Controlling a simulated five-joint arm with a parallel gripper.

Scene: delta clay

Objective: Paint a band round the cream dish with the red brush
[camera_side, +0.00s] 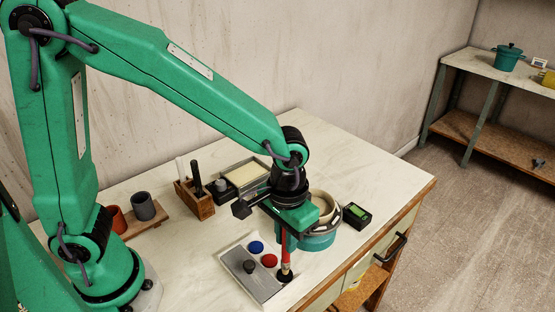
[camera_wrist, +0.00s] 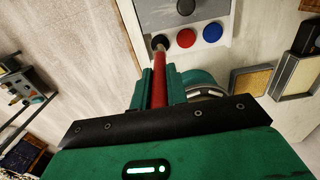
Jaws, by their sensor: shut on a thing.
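My gripper (camera_side: 285,238) is shut on the red brush (camera_side: 286,254), which hangs nearly upright, bristles down. In the wrist view my gripper (camera_wrist: 160,85) grips the red handle (camera_wrist: 158,90). The brush tip is at the dark spot at the front right of the paint tray (camera_side: 262,288), in line with the red paint (camera_side: 269,260) and blue paint (camera_side: 256,247). I cannot tell whether it touches. The cream dish (camera_side: 324,203) sits on the teal turntable (camera_side: 318,243) behind my gripper, partly hidden. The turntable's edge shows in the wrist view (camera_wrist: 198,78); the dish is hidden there.
A small device with a green screen (camera_side: 357,214) is right of the turntable. A wooden tool block (camera_side: 195,200), a framed sponge (camera_side: 246,174) and two cups, one grey (camera_side: 143,206), stand behind. The table edge is close on the right.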

